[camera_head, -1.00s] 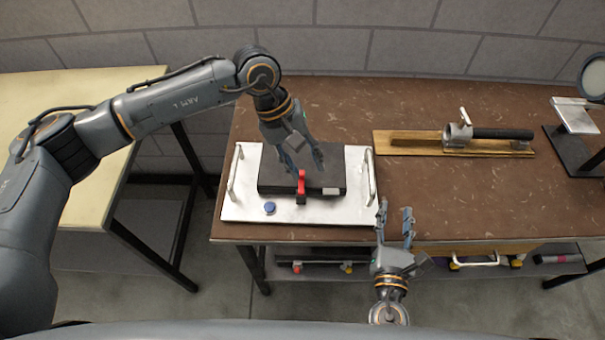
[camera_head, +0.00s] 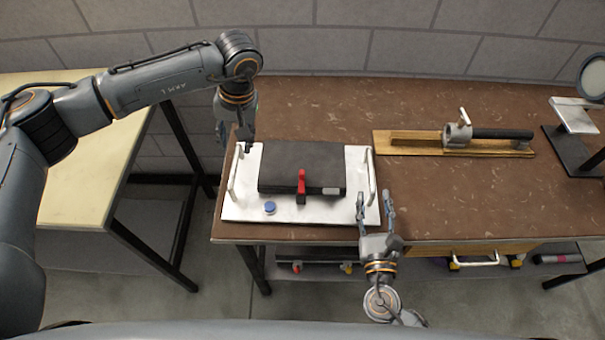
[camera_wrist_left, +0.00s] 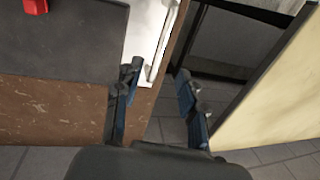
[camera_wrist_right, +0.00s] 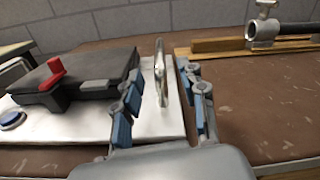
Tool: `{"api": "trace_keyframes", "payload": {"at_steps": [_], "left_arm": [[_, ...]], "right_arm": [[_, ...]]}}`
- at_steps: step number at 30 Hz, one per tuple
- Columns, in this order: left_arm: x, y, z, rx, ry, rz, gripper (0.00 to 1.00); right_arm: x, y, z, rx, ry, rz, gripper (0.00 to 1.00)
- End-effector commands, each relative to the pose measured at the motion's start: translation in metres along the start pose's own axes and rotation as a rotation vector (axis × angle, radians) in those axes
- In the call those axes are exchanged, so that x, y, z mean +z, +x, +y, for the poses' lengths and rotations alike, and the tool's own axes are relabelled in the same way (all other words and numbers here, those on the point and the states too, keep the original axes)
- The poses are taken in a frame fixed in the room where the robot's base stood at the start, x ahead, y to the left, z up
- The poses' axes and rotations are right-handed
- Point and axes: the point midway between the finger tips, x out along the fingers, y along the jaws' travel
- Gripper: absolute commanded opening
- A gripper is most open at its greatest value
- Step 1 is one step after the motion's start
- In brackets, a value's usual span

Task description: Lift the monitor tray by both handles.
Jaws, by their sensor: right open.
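The monitor tray (camera_head: 245,208) is a white plate on the brown workbench, with a flat black box (camera_head: 300,165) on it. Its left handle (camera_head: 233,172) and right handle (camera_head: 372,172) are upright white bars at the two ends. My left gripper (camera_head: 235,141) is open by the far end of the left handle. In the left wrist view the handle (camera_wrist_left: 163,48) shows just beyond the open fingers (camera_wrist_left: 156,76). My right gripper (camera_head: 375,197) is open at the near end of the right handle. In the right wrist view this handle (camera_wrist_right: 160,72) appears between the fingers (camera_wrist_right: 161,80).
A red lever (camera_head: 301,184) is on the box and a blue knob (camera_head: 269,208) on the plate. A wooden board with a clamped dark rod (camera_head: 490,133) lies to the right. A pale table (camera_head: 80,190) stands left, across a gap. The bench's right front is clear.

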Motion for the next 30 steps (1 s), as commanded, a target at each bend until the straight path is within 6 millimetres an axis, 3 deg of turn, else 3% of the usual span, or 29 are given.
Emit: {"api": "trace_keyframes", "payload": {"at_steps": [9,15,28,29,30], "left_arm": [[0.001,0.063,0.000,0.000,0.000,-0.004,0.40],[0.001,0.087,0.000,0.000,0.000,-0.002,0.40],[0.000,0.096,0.000,0.000,0.001,0.000,0.40],[0.000,0.096,0.000,0.000,0.001,0.000,0.38],[0.000,0.096,0.000,0.001,0.001,0.000,0.30]], "right_arm": [[0.001,0.063,-0.001,-0.002,0.002,-0.001,0.41],[0.000,0.088,0.000,-0.001,0.002,0.000,0.41],[0.000,0.096,0.000,0.000,0.002,0.001,0.41],[0.000,0.096,0.000,0.000,0.002,0.001,0.39],[0.000,0.096,0.000,0.000,0.002,0.001,0.31]]}}
